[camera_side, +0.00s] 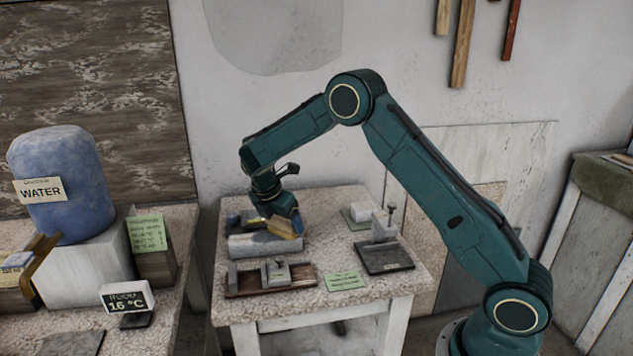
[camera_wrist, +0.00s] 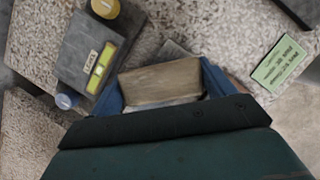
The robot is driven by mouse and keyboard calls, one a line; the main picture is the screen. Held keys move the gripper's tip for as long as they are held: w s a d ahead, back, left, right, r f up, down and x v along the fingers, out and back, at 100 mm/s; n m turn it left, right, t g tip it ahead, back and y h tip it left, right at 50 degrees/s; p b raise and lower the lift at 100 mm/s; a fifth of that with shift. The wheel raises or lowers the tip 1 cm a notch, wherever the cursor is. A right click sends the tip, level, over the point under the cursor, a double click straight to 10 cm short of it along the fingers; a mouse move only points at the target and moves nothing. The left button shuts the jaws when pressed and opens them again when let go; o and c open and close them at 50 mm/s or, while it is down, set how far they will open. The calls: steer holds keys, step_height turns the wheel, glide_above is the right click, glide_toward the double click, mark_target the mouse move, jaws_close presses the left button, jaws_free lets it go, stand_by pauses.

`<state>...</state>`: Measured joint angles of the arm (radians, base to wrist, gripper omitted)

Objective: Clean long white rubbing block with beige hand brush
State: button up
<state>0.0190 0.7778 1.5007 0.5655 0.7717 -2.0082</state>
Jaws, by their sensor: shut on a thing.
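My gripper (camera_side: 282,220) is shut on the beige hand brush (camera_side: 268,226), low over the back left of the small table. In the wrist view the brush (camera_wrist: 160,82) sits between the two blue fingers, its broad beige back facing the camera. The long white rubbing block (camera_side: 265,246) lies on the table right under the brush and looks greyish. The brush's underside is hidden, so I cannot tell whether it touches the block.
A brown tray (camera_side: 303,283) with small grey blocks lies in front. A dark plate with a post (camera_side: 388,258) and a pale block (camera_side: 362,211) stand right. A green note (camera_side: 345,282) lies at the front. The wrist view shows a grey labelled device (camera_wrist: 88,58).

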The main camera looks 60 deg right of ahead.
steer(key=shift+w, duration=1.1)
steer(key=shift+f, duration=0.1)
steer(key=shift+s, duration=1.1)
steer(key=shift+s, duration=0.15)
steer(key=shift+s, duration=0.95)
steer(key=shift+w+r, duration=0.75)
steer(key=shift+w, duration=0.35)
